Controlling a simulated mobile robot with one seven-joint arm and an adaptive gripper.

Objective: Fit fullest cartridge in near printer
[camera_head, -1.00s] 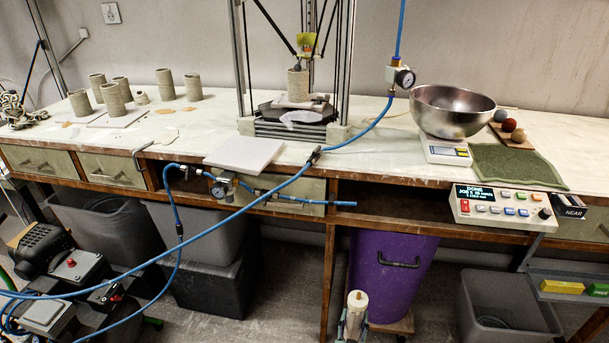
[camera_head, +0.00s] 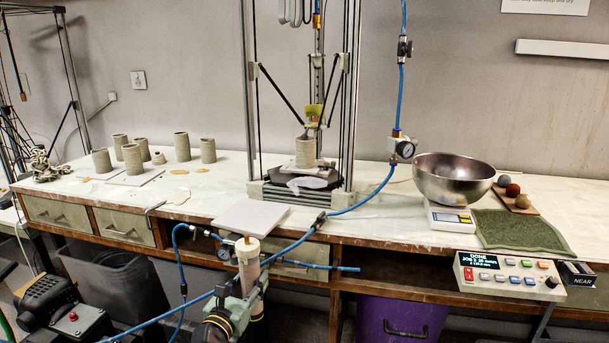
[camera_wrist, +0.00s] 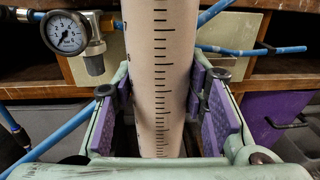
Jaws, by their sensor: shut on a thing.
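My gripper (camera_head: 246,283) is shut on a clay cartridge (camera_head: 248,262), a beige upright tube with a pale cap. In the wrist view the cartridge (camera_wrist: 160,70) stands between the purple finger pads and carries black graduation marks. The near printer (camera_head: 300,110) is a tall frame on the bench behind, with a clay pot (camera_head: 305,152) on its plate under a yellow-tagged nozzle. A control box (camera_head: 510,275) reads DONE, beside a sign (camera_head: 577,273) reading NEAR. My gripper is in front of the bench, left of and below the printer.
A blue air hose (camera_head: 290,247) crosses near the cartridge. A gauge (camera_wrist: 65,33) and pipe fittings are close behind it. A pale slab (camera_head: 251,216) lies at the bench edge. A steel bowl (camera_head: 452,178) on a scale stands right; several clay cylinders (camera_head: 133,158) stand left.

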